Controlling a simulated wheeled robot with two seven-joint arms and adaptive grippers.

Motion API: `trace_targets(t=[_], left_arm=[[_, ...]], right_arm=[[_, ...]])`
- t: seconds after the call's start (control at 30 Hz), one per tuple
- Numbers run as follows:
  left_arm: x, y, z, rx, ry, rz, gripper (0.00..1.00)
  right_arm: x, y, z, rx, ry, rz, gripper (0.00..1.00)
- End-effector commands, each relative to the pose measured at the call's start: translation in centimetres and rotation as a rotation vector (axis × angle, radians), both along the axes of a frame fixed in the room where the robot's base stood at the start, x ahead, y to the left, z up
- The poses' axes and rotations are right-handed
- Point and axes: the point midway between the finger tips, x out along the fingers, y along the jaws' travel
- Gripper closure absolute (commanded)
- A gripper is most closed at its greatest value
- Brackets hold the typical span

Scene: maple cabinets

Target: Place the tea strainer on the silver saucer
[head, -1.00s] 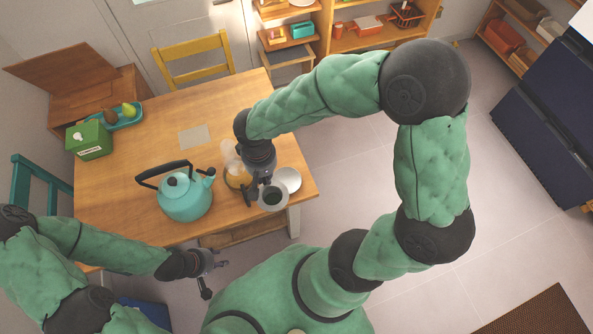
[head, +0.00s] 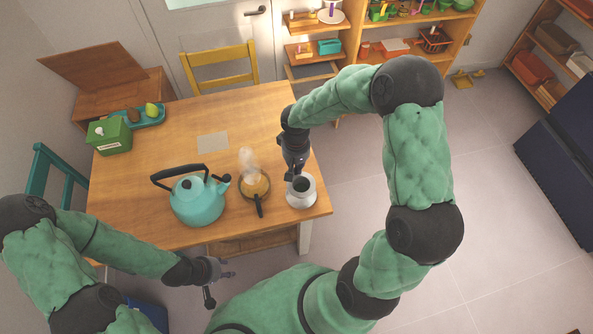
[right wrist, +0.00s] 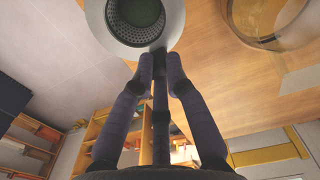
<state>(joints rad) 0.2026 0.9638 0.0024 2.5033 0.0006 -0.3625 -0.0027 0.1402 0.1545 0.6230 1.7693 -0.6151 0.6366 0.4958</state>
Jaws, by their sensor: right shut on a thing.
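The tea strainer (head: 301,184), a metal mesh basket with dark green contents, shows at the table's right front. Its basket fills the top middle of the right wrist view (right wrist: 136,16). My right gripper (head: 292,176) is shut on its handle; the fingertips also show in the right wrist view (right wrist: 160,62). The silver saucer (head: 302,204) is directly below the strainer and mostly covered by it; I cannot tell whether they touch. My left gripper (head: 220,284) is empty, fingers apart, in front of the table's front edge.
A steaming glass cup of amber drink (head: 255,184) with a dark handle stands left of the saucer. A turquoise kettle (head: 197,203) stands further left. A green box (head: 109,136) and a teal tray (head: 150,120) are at the back left.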

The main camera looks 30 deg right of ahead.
Motion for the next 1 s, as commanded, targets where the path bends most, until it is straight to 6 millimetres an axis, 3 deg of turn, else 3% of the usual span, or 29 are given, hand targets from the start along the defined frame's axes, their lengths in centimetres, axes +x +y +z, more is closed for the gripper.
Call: trace_targets(t=[0.2,0.63,0.67,0.73,1.0], left_arm=[[0.0,0.0,-1.0,0.0,0.0,0.0,0.6],[0.0,0.0,-1.4,0.0,0.0,0.0,0.6],[0.0,0.0,-1.4,0.0,0.0,0.0,0.6],[0.0,0.0,-1.3,0.0,0.0,0.0,0.6],[0.0,0.0,-1.3,0.0,0.0,0.0,0.6]], right_arm=[[0.2,-0.3,-3.2,0.0,0.002,-0.001,1.0],[0.2,-0.2,-3.8,0.0,-0.001,0.0,1.0],[0.2,-0.2,-3.8,0.0,0.0,0.0,0.83],[0.2,-0.2,-3.7,0.0,0.0,0.0,0.63],[0.2,-0.2,-3.7,0.0,0.0,0.0,0.62]])
